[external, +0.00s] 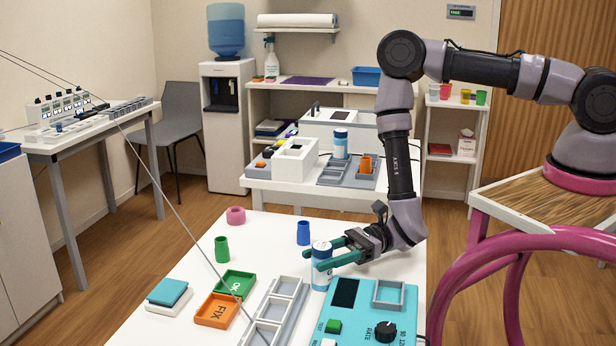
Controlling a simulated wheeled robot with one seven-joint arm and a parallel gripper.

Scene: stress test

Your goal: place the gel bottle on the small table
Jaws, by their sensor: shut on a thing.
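A white bottle with a blue band (321,281), which looks like the gel bottle, stands upright at the grey tray's right side. My gripper (314,260) reaches in from the right with its teal fingers shut around the bottle's upper part. The fingers hide part of the bottle, and I cannot tell whether its base touches the white front table (190,258). A similar blue-and-white bottle (340,146) stands on the white table behind (345,203). I cannot tell which table is the small one.
A turquoise device with a knob (372,327) sits close right of the bottle. A grey compartment tray (277,303), green tray (234,284), orange tray (217,311), blue cup (303,233) and green cup (221,249) stand around. The front table's far part is mostly clear.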

